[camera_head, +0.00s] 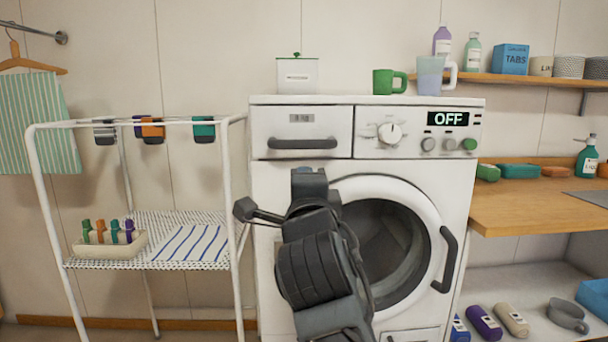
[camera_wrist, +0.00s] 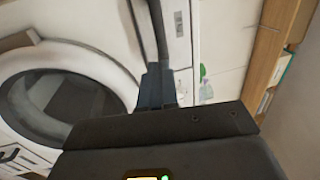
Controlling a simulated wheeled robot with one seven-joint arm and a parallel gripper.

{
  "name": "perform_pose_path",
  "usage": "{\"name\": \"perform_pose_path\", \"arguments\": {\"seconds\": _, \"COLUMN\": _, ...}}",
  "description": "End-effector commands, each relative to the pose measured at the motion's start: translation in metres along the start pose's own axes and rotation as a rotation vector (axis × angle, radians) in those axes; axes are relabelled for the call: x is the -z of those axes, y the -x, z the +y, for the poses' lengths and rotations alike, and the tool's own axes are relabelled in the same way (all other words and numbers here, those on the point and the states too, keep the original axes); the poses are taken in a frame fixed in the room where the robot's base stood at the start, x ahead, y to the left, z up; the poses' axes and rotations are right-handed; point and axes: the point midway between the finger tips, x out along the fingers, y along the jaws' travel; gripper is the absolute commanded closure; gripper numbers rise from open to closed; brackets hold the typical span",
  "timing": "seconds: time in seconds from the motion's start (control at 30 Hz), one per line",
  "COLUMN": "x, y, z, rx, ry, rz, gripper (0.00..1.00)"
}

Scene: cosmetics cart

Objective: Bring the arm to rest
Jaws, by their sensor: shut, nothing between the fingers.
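My gripper (camera_head: 309,182) is at the upper end of my dark arm, in front of the washing machine (camera_head: 262,250), below its drawer and beside the round door (camera_head: 431,215). In the wrist view my gripper (camera_wrist: 156,80) shows its fingers together, with nothing seen between them. A dark bar, apparently the drawer handle (camera_wrist: 152,25), lies beyond the fingertips in that view. I cannot tell whether they touch. The arm hides the left part of the door.
A white rack (camera_head: 133,262) with a tray of small bottles stands left. A wooden counter (camera_head: 530,205) and a shelf (camera_head: 540,80) with bottles and boxes are right. A canister (camera_head: 297,78), green mug (camera_head: 388,82) and jug (camera_head: 430,78) stand on the machine.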

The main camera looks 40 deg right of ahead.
Motion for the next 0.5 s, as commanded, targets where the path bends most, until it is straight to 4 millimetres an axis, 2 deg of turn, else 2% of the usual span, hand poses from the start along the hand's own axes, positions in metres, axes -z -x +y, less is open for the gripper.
{"name": "perform_pose_path", "arguments": {"seconds": 0.1, "x": 0.000, "y": 0.008, "z": 0.000, "rx": 0.001, "ry": 0.000, "rz": 0.000, "gripper": 1.00}}
{"name": "perform_pose_path", "arguments": {"seconds": 0.37, "x": 0.000, "y": 0.011, "z": 0.001, "rx": -0.001, "ry": 0.008, "rz": -0.003, "gripper": 1.00}}
{"name": "perform_pose_path", "arguments": {"seconds": 0.5, "x": 0.000, "y": 0.023, "z": 0.018, "rx": -0.009, "ry": 0.097, "rz": -0.045, "gripper": 1.00}}
